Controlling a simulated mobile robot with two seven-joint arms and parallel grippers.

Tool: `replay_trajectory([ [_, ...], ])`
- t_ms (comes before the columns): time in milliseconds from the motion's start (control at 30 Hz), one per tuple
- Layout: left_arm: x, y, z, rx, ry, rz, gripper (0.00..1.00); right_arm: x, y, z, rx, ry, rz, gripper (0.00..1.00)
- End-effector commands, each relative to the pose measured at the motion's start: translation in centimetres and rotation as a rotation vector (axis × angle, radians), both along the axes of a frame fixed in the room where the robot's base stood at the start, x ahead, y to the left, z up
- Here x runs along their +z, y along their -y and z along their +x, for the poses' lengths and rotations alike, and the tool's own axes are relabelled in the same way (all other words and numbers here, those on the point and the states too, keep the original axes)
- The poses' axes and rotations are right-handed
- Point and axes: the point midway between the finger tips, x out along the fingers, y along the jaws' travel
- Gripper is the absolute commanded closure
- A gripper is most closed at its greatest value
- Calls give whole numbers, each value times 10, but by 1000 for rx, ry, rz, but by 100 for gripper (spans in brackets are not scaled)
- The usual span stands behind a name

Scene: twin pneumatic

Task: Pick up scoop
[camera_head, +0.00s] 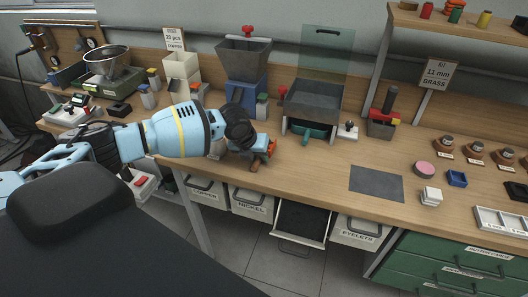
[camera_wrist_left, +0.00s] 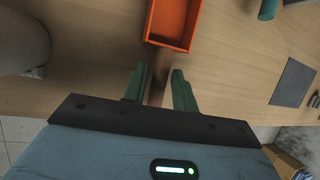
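The scoop has an orange-red open pan and a brown handle. In the head view its pan (camera_head: 271,147) and handle (camera_head: 256,164) show only in part, at the tip of my left gripper (camera_head: 261,156). In the left wrist view the pan (camera_wrist_left: 173,22) lies just ahead of the fingers. The handle (camera_wrist_left: 158,84) runs back between the two green fingers of my left gripper (camera_wrist_left: 159,72). The fingers are apart, with a gap visible beside the handle, so the gripper looks open around it. My right gripper is not in view.
A blue stand with a grey hopper (camera_head: 244,59) rises behind my left gripper. A grey machine (camera_head: 315,103) with a teal piece (camera_head: 316,134) below stands to the right. A dark mat (camera_head: 376,183) lies on the bench. An open drawer (camera_head: 301,222) juts out below its front edge.

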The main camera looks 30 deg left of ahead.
Motion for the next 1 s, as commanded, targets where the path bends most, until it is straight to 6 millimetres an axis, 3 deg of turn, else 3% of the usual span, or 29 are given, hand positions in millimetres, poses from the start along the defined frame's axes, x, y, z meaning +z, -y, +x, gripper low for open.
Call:
replay_trajectory([
  [33, 0, 0, 0, 0, 0, 0, 76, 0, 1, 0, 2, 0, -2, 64],
  [233, 0, 0, 0, 0, 0, 0, 100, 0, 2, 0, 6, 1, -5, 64],
  [667, 6, -1, 0, 0, 1, 0, 100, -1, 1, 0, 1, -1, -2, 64],
  [933, 39, 0, 0, -1, 4, -1, 100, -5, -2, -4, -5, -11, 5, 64],
  [1000, 38, 1, -14, -2, 0, 2, 100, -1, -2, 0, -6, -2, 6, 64],
])
